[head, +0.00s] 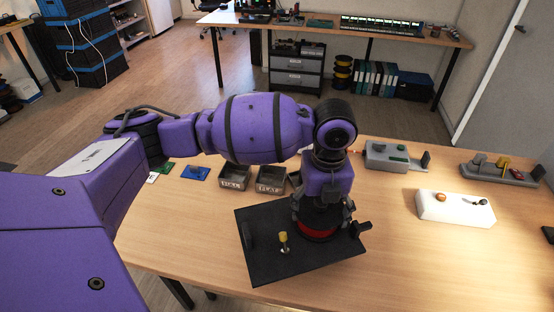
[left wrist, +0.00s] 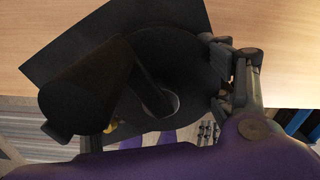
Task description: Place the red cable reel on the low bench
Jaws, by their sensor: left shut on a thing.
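The red cable reel (head: 317,234) shows in the head view as a red band below my left gripper (head: 321,218), with dark parts around it. The left gripper comes down from above and is shut on the reel, over the right part of a black board (head: 262,268). I cannot tell whether the reel touches the board. In the left wrist view a dark round face of the reel (left wrist: 190,62) lies between the fingers, with a pale-rimmed hole. Most of the reel is hidden by the gripper. The board lies on a wooden bench (head: 400,260). My right gripper is not in view.
A yellow-topped peg (head: 284,240) and a dark upright part stand on the board. Two grey bins (head: 270,180) are behind it. A white block (head: 455,208) and grey fixtures (head: 390,155) are on the right. Bare wood lies right of the board.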

